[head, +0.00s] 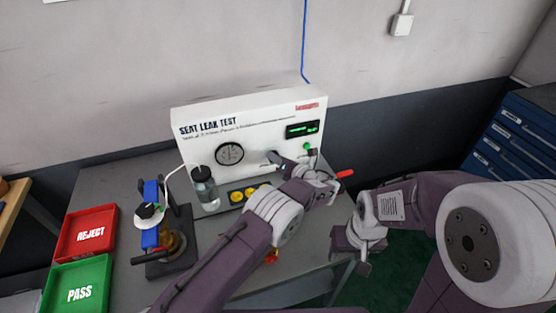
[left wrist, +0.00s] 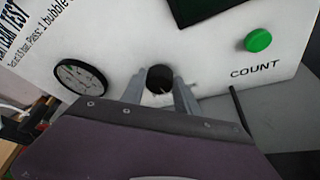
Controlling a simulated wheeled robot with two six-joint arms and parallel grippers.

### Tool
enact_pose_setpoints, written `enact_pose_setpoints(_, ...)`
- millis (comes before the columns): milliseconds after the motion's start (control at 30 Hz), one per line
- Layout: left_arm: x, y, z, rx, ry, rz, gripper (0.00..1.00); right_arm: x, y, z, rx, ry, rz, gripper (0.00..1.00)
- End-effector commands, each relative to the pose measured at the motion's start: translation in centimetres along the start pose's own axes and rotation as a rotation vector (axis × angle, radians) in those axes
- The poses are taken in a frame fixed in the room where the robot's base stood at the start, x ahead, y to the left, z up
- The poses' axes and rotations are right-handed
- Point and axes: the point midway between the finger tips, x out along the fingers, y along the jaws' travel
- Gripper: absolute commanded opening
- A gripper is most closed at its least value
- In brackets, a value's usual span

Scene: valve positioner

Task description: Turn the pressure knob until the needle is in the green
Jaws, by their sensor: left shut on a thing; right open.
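The black pressure knob (left wrist: 159,79) is on the white seat leak test panel (left wrist: 125,40). In the left wrist view, the two grey fingers of my left gripper (left wrist: 160,90) are on either side of it, shut on it. In the head view, my left gripper (head: 277,160) reaches the panel front and mostly covers the knob. The round gauge (head: 229,153) is left of the knob; it also shows tilted in the left wrist view (left wrist: 80,77). Its needle and any green band are too small to make out. My right gripper (head: 362,262) is open and empty, off the table's right side.
A clear bottle (head: 204,190) and a blue valve fixture (head: 152,215) stand left of my left arm. A red reject tray (head: 88,232) and green pass tray (head: 78,285) are at far left. A green count button (left wrist: 258,40) is right of the knob.

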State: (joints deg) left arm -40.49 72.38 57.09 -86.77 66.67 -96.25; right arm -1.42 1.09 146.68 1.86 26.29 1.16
Motion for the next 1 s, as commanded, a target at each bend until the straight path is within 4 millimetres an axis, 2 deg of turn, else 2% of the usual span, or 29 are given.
enact_pose_setpoints(533, 0.19, 0.02, -0.33, 0.023, 0.007, 0.011, 0.0, 0.13, 0.0, 0.01, 0.0, 0.0, 0.0, 0.52)
enact_pose_setpoints(567, 0.19, 0.03, -0.33, 0.023, 0.007, 0.011, 0.42, 0.13, 0.0, 0.01, 0.0, 0.0, 0.0, 0.52)
enact_pose_setpoints(600, 0.18, 0.02, -0.31, 0.023, 0.006, 0.011, 0.54, 0.13, 0.0, 0.01, 0.0, 0.0, 0.0, 0.52)
enact_pose_setpoints(633, 0.16, 0.02, -0.28, 0.022, 0.006, 0.011, 0.59, 0.13, 0.0, 0.01, 0.0, 0.0, 0.0, 0.52)
enact_pose_setpoints(1000, -0.03, 0.14, 0.0, 0.021, 0.002, 0.01, 0.59, -0.07, 0.0, -0.01, 0.0, 0.0, 0.0, 0.52)
